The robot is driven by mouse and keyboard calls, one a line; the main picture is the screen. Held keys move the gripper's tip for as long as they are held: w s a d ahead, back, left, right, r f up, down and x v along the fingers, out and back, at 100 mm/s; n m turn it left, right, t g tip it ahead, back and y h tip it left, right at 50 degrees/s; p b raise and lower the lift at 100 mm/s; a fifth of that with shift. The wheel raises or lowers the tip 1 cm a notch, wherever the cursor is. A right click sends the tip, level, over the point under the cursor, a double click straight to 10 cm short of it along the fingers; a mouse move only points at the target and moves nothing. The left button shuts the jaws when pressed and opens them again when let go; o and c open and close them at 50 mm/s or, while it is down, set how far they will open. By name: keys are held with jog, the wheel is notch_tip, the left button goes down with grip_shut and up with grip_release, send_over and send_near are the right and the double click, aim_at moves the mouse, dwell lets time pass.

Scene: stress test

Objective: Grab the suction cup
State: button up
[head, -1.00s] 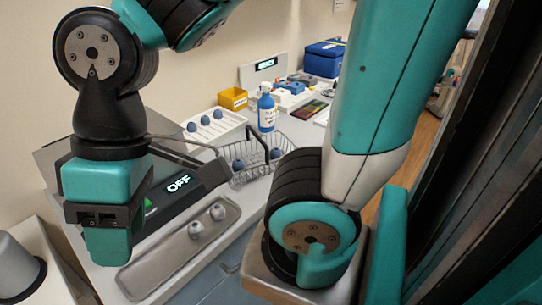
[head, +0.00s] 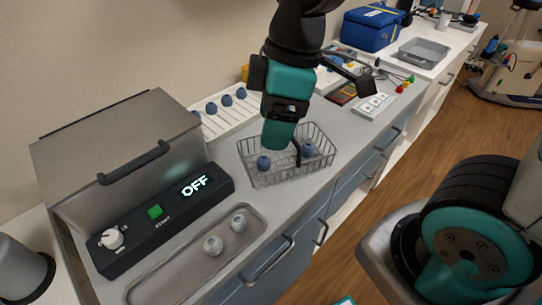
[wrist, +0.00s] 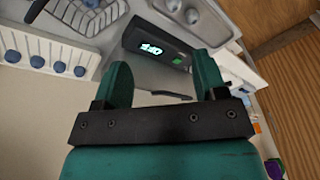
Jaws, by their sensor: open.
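Several blue-grey suction cups show in the head view. Two paler ones, (head: 213,245) and (head: 239,222), sit in the long metal tray (head: 165,284). My gripper (head: 278,142) hangs above the wire basket (head: 259,180). In the wrist view its fingers (wrist: 165,72) are spread with nothing between them.
A grey lidded machine (head: 115,150) with an OFF display stands left of the basket. A blue box (head: 371,28) and a grey tray (head: 424,50) are at the far end. My arm hides part of the counter behind the basket. Wooden floor lies to the right.

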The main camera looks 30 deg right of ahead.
jog(key=w+d+f+n+h+p, duration=0.2)
jog(key=w+d+n, duration=0.1)
jog(key=w+n, duration=0.65)
send_over(264, 158)
jog(key=shift+n+h, duration=0.3)
jog(key=shift+n, duration=0.05)
jog(key=f, duration=1.2)
jog(key=shift+s+f, duration=0.2)
jog(key=shift+w+f+p, duration=0.15)
jog(key=shift+f+p, duration=0.2)
jog(key=shift+f, duration=1.05)
jog(key=shift+w+f+p, duration=0.1)
jog(key=shift+f+p, duration=0.2)
jog(key=shift+f, duration=1.05)
jog(key=c, duration=1)
